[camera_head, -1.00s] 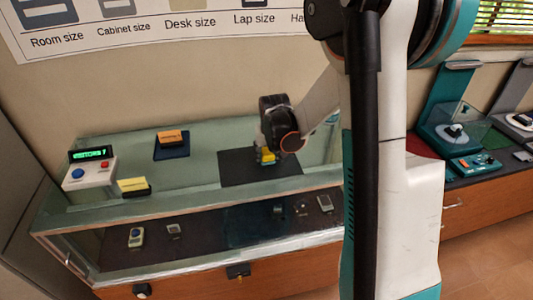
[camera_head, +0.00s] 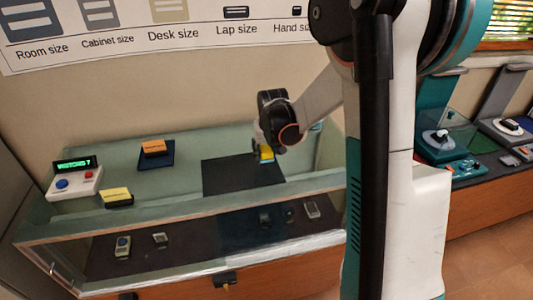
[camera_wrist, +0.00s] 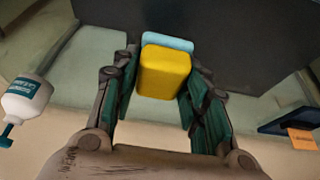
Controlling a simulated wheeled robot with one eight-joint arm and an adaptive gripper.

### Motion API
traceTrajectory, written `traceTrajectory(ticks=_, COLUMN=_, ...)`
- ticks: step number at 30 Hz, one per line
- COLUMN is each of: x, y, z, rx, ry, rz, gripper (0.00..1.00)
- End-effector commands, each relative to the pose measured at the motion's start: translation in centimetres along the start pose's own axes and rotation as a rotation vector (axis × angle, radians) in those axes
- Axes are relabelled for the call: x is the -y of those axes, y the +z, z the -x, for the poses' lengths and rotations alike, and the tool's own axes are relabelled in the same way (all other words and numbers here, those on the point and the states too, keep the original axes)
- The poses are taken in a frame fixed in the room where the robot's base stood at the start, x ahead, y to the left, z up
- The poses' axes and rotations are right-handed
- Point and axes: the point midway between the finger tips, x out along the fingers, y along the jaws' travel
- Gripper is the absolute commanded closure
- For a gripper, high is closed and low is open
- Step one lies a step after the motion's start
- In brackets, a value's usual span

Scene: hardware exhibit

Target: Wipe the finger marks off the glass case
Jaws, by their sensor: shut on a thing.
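The glass case (camera_head: 190,219) is low and wide, with a flat glass top and a slanted front edge. I cannot make out finger marks on it. My gripper (camera_wrist: 163,90) is shut on a yellow block with a light blue layer (camera_wrist: 165,72), like a wiping pad. In the head view the pad (camera_head: 266,154) shows under my wrist, by the upper right part of a dark mat (camera_head: 228,177) on the case. I cannot tell whether it touches the surface. The dark mat also fills the upper part of the wrist view (camera_wrist: 230,40).
A white bottle with a teal label (camera_wrist: 27,98) is at the left of the wrist view. A button box with a green display (camera_head: 75,183), an orange card on a dark stand (camera_head: 154,149) and a yellow card (camera_head: 117,196) stand on the case's left part. Small devices lie inside.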

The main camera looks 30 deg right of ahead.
Motion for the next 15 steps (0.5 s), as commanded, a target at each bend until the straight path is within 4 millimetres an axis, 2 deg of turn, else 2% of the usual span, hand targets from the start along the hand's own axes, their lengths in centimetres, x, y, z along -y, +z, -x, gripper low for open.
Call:
traceTrajectory(ticks=9, x=0.3, y=-1.6, z=2.8, rx=0.000, ry=-0.001, rz=0.002, gripper=0.82)
traceTrajectory(ticks=15, x=0.4, y=-2.2, z=3.7, rx=0.000, ry=-0.001, rz=0.002, gripper=0.82)
